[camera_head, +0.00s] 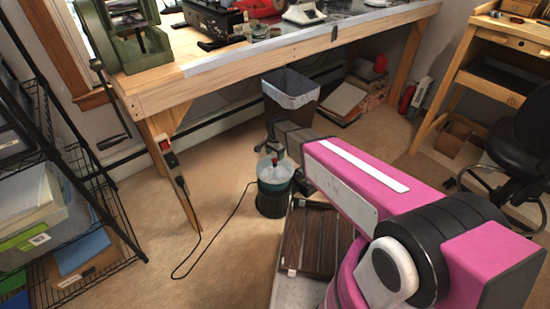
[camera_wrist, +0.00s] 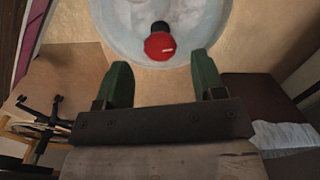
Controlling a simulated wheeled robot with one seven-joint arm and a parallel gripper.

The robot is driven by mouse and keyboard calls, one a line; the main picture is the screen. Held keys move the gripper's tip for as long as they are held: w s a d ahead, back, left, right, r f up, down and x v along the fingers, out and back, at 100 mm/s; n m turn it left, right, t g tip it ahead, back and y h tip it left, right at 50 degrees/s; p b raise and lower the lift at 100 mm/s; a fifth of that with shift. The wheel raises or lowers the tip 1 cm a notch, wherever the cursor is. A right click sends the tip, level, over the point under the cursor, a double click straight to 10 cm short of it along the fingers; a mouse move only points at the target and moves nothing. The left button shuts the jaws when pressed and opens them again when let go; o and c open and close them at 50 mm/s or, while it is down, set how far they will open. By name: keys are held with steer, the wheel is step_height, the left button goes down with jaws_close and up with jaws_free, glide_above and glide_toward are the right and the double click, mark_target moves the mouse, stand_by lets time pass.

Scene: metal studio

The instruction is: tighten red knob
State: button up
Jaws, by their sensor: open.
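The red knob (camera_wrist: 160,45) sits on the pale, translucent round lid (camera_wrist: 120,25) of a tumbler-like machine, and shows at the top middle in the wrist view. In the head view the knob (camera_head: 275,159) is a small red spot on top of the machine (camera_head: 272,190), which stands on the floor. My gripper (camera_wrist: 163,75) is open, with two green fingers pointing toward the lid. The knob appears centred between the fingers but beyond their tips, and nothing is between the jaws. In the head view my arm partly hides the gripper.
A wooden workbench (camera_head: 160,93) stands behind the machine, with a lined trash bin (camera_head: 290,88) under it. A black cable (camera_head: 215,240) runs across the floor to a power strip (camera_head: 171,160). A wire shelf (camera_head: 110,245) stands left.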

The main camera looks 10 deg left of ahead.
mark_target(275, 159)
step_height(275, 159, up, 8)
steer(key=shift+f, duration=0.15)
steer(key=shift+d, duration=0.1)
stand_by(0.5)
steer(key=s+d+r+n, duration=0.2)
steer(key=s+d, duration=0.1)
steer(key=d, duration=0.9)
steer(key=s+d+r+n, duration=0.2)
steer(key=s+d+r, duration=0.1)
steer(key=d, duration=0.9)
steer(key=s+d+r+n, duration=0.2)
steer(key=s+d, duration=0.3)
steer(key=d, duration=0.7)
steer(key=shift+s+r, duration=0.2)
steer(key=shift+r, duration=0.5)
